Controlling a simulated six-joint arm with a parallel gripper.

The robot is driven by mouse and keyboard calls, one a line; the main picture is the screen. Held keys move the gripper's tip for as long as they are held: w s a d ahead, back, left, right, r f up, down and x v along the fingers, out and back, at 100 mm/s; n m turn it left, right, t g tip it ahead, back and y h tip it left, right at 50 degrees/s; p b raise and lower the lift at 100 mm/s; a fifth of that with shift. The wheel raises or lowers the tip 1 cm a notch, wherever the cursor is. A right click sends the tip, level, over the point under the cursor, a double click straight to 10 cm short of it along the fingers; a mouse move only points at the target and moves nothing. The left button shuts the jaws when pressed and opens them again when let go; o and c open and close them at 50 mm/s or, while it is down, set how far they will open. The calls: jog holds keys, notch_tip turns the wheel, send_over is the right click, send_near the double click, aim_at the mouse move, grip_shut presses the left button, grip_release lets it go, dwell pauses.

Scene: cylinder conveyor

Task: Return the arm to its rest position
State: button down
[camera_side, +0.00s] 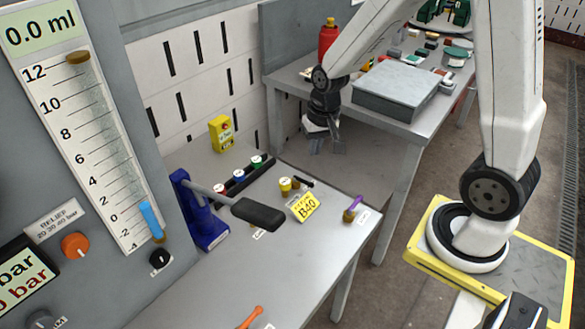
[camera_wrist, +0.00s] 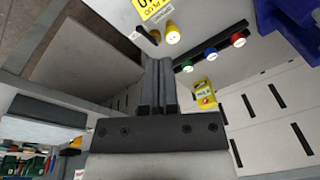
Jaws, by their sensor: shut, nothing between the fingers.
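My gripper (camera_side: 322,140) hangs in the air beyond the far edge of the small grey work table, near the white slotted wall. Its fingers point down in the side view. In the wrist view my gripper (camera_wrist: 158,62) shows its two dark fingers together, with nothing between them. My white arm reaches from its yellow-edged base at the right, over the second table, to this spot. No object touches the fingers.
The work table (camera_side: 190,290) carries a blue lever pump (camera_side: 205,215), a yellow B40 card (camera_side: 305,207) and several coloured knobs. A grey box (camera_side: 395,92) and a red bottle (camera_side: 327,38) stand on the back table. A gauge panel (camera_side: 120,150) stands left.

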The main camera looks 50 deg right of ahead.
jog(key=s+a+r+n+t, duration=0.1)
jog(key=s+a+n, duration=0.4)
jog(key=s+n, duration=0.1)
jog(key=shift+s+r, duration=0.3)
jog(key=shift+s, duration=0.1)
